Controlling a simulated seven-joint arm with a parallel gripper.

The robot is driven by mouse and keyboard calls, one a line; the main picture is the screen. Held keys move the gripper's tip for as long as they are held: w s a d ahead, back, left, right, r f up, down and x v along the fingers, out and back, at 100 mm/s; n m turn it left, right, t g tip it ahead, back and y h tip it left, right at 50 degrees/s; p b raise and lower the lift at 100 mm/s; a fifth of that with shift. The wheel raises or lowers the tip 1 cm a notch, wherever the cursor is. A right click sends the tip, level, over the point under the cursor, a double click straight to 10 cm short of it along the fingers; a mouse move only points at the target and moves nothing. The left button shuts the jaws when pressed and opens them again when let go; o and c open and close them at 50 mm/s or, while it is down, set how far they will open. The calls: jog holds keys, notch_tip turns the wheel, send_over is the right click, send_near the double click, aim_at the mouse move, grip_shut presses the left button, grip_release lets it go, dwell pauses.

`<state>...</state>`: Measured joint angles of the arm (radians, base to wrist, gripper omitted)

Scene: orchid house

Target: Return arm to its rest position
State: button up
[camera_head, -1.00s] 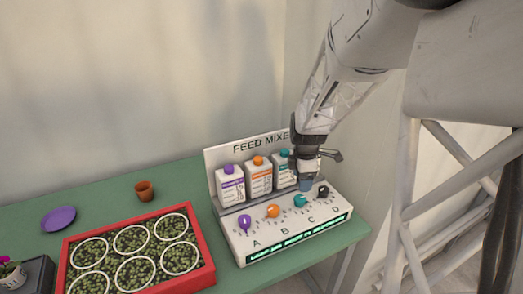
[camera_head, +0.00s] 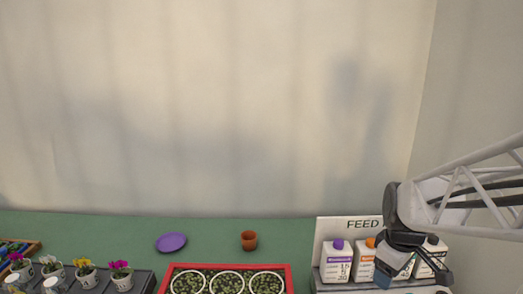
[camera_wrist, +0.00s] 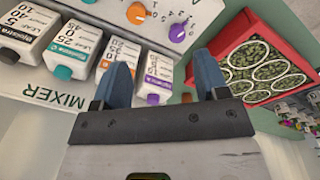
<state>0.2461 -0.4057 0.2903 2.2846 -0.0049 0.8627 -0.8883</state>
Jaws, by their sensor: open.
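My gripper (camera_head: 397,266) is at the lower right of the head view, in front of the feed mixer (camera_head: 332,228). Its two blue fingers stand apart, with nothing held between them, in the wrist view (camera_wrist: 163,82). In the head view my gripper partly covers the bottles on the mixer. A purple-capped bottle (camera_head: 337,265) and an orange-capped bottle (camera_head: 363,266) show to its left. The wrist view shows the bottles and an orange knob (camera_wrist: 137,13) and a purple knob (camera_wrist: 177,32) beyond the fingers. The mixer's front panel is mostly out of the head view.
A red tray of round seedling pots (camera_head: 290,279) stands left of the mixer. A brown pot (camera_head: 249,240) and a purple saucer (camera_head: 171,243) sit behind it on the green table (camera_head: 80,228). Potted flowers (camera_head: 121,276) stand at the left. A wall rises behind.

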jog(key=s+a+r+m+t, duration=0.1)
jog(key=s+a+r+m, duration=0.4)
jog(key=s+a, duration=0.5)
jog(key=s+m, duration=0.2)
jog(key=s, duration=0.1)
jog(key=shift+a+m, duration=0.2)
jog(key=shift+m, duration=0.1)
dwell(5.2)
